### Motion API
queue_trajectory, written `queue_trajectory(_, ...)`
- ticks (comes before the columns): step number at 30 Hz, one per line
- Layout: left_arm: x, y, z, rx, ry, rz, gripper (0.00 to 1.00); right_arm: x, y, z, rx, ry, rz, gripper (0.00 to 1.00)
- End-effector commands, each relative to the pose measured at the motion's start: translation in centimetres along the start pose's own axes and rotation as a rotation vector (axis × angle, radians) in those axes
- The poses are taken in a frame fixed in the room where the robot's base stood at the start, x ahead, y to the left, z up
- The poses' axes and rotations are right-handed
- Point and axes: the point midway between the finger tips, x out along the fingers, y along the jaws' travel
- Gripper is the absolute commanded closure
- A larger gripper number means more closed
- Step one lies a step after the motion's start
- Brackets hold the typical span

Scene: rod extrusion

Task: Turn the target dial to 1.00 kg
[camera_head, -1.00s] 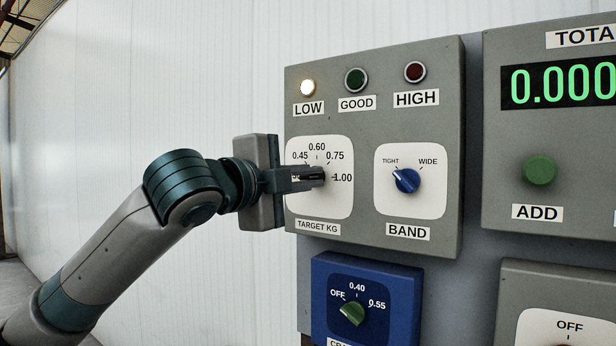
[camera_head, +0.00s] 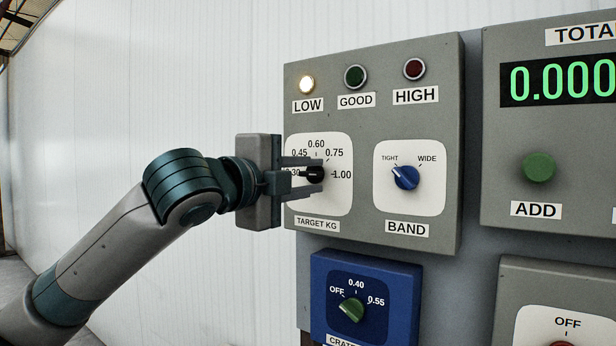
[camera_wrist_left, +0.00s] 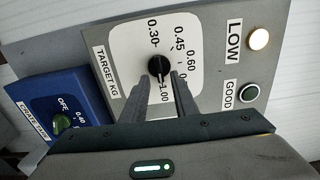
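The target dial is a black knob (camera_head: 316,174) on a white scale plate (camera_head: 335,205), marked 0.30 to 1.00. In the left wrist view the knob (camera_wrist_left: 159,66) has its pale pointer mark toward the 1.00 label. My left gripper (camera_head: 318,174) is open, one finger above the knob and one below, with visible gaps. The left wrist view also shows its two fingers (camera_wrist_left: 158,84) spread on either side of the knob, not gripping it. Part of the scale's left side is hidden behind the fingers in the head view. My right gripper is not in view.
The LOW lamp (camera_head: 307,84) is lit; GOOD (camera_head: 355,77) and HIGH (camera_head: 414,69) look dark. The blue BAND knob (camera_head: 405,177) sits close to the right. Below is a blue box with a green knob (camera_head: 351,310). A green ADD button (camera_head: 539,168) is farther right.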

Motion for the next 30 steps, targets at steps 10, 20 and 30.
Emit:
queue_trajectory(10,-1.0,0.0,0.0,0.001,0.0,-0.004,0.73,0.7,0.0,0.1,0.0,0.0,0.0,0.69)
queue_trajectory(20,-6.0,0.3,0.1,0.002,-0.002,-0.005,0.73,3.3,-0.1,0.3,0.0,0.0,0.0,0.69)
queue_trajectory(30,-12.9,0.3,0.1,0.002,-0.002,-0.004,0.73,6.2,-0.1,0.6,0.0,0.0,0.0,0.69)
